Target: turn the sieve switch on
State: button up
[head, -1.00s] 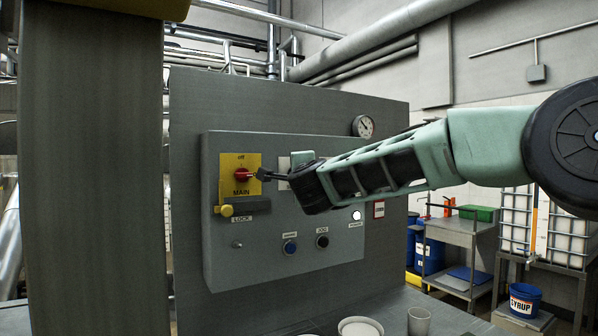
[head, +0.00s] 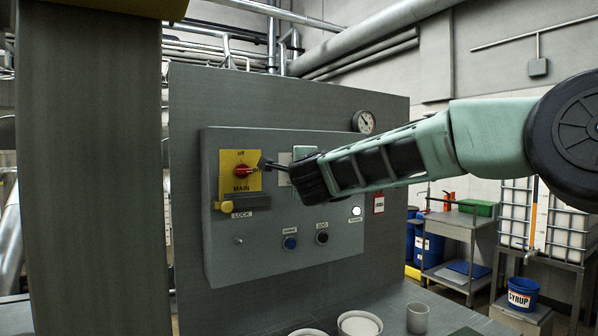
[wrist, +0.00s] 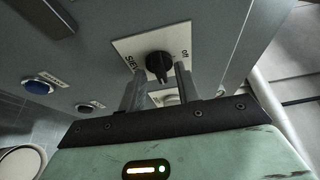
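The sieve switch is a black knob (wrist: 158,66) on a white plate (wrist: 127,47) in the wrist view. "off" is printed to its right and part of "SIEVE" to its left. I cannot tell exactly which way the knob points. My gripper (wrist: 158,80) is open, with one finger to each side of the knob in the picture. Whether the fingers touch it I cannot tell. In the head view my gripper (head: 264,164) is at the panel, just right of the red main switch. There the sieve plate (head: 283,160) is mostly hidden behind my gripper and arm.
The red main switch (head: 242,171) on its yellow plate (head: 231,160) is close left of my gripper, turned toward "on". A blue button (head: 290,243) and a black button (head: 322,238) are lower. Bowls and a cup (head: 418,317) stand below.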

jog(key=b+v, duration=0.5)
jog(key=v, duration=1.2)
jog(key=shift+s, duration=0.25)
jog(key=s+a+f+n+g+y, duration=0.2)
jog(key=s+f+n+g+y, duration=0.2)
jog(key=s+f+n+g, duration=0.95)
jog(key=s+d+f+n+g+h+p, duration=0.1)
jog(key=s+d+f+n+g+h, duration=0.3)
jog(key=s+d+f, duration=1.4)
notch_tip(320, 180, down, 2)
jog(key=s+n+h, duration=0.1)
jog(key=n+h, duration=0.2)
jog(key=n, duration=0.3)
jog(key=shift+f+p, duration=0.2)
jog(key=shift+p, duration=0.1)
jog(key=shift+a, duration=0.15)
